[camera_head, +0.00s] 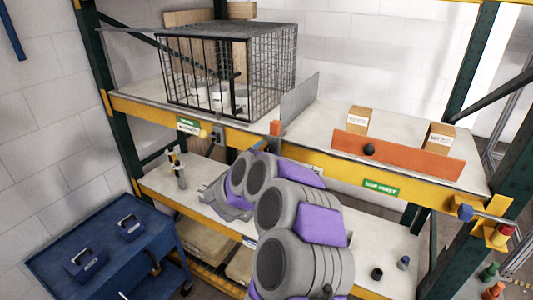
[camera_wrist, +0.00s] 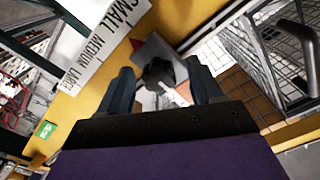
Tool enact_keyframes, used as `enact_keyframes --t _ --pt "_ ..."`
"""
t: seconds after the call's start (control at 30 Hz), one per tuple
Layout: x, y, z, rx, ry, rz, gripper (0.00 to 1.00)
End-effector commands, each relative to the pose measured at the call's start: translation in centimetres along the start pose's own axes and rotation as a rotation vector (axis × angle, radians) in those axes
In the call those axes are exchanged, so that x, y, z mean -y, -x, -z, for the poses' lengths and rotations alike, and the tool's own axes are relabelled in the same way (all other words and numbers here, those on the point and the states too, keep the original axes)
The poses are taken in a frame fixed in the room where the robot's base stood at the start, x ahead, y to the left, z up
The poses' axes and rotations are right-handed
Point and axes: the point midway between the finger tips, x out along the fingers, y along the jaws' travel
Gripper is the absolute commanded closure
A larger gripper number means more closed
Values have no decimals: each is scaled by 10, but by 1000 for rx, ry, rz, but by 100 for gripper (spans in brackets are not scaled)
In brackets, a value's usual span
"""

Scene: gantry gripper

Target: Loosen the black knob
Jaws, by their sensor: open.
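A black lobed knob (camera_wrist: 158,72) shows in the wrist view, in front of a grey plate beside the yellow beam. My gripper (camera_wrist: 160,84) is open, with one dark finger on each side of this knob. There is a visible gap to each finger, and I cannot tell how deep the knob sits between them. In the head view my grey and purple arm reaches up to the shelf's front beam, and my gripper's fingers cannot be made out. Another small black knob (camera_head: 369,149) is on the orange panel (camera_head: 420,161), to the right of my arm.
A wire cage (camera_head: 230,70) stands on the upper shelf's left. A thin grey divider (camera_head: 299,103) stands right of it. The yellow beam (camera_head: 330,171) runs along the front. Two small boxes (camera_head: 358,120) (camera_head: 440,137) stand at the right. A blue cart (camera_head: 105,248) is at lower left.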

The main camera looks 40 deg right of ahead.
Motion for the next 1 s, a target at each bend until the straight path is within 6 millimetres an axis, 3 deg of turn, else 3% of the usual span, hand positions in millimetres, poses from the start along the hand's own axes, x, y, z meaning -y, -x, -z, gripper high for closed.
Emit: enact_keyframes --t 0.27,0.8,1.0 --pt "1 14 -2 2 -1 2 35" --pt "1 130 -4 7 -2 4 35" --pt "1 160 -4 4 -1 1 35"
